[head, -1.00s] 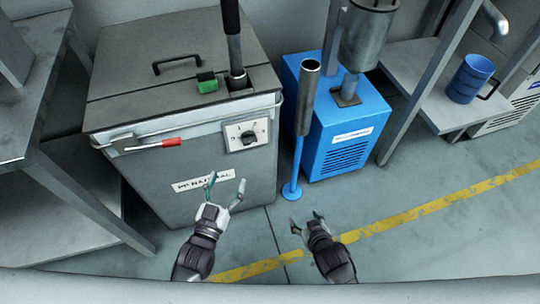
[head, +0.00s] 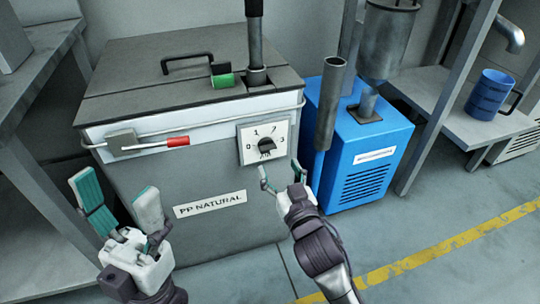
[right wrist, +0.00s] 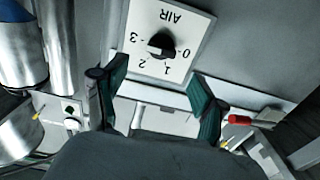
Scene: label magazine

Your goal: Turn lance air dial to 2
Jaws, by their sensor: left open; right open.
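The air dial (head: 266,145) is a dark knob on a white square plate (head: 246,152) on the grey bin's front, marked 0, 1, 2 and 3. In the right wrist view the knob (right wrist: 161,44) shows upside down, with AIR printed on the plate. I cannot tell for sure which number it points at. My right gripper (head: 280,172) is open and empty, just below the dial and apart from it. Its spread fingers (right wrist: 148,84) frame the space before the plate. My left gripper (head: 118,197) is open and empty at the lower left, away from the dial.
The grey bin (head: 200,215) carries a PP NATURAL label, a red-handled latch (head: 165,143) left of the dial, and a lid with a green-ended block (head: 222,80). A grey lance tube (head: 330,105) and a blue unit (head: 385,130) stand close at the right.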

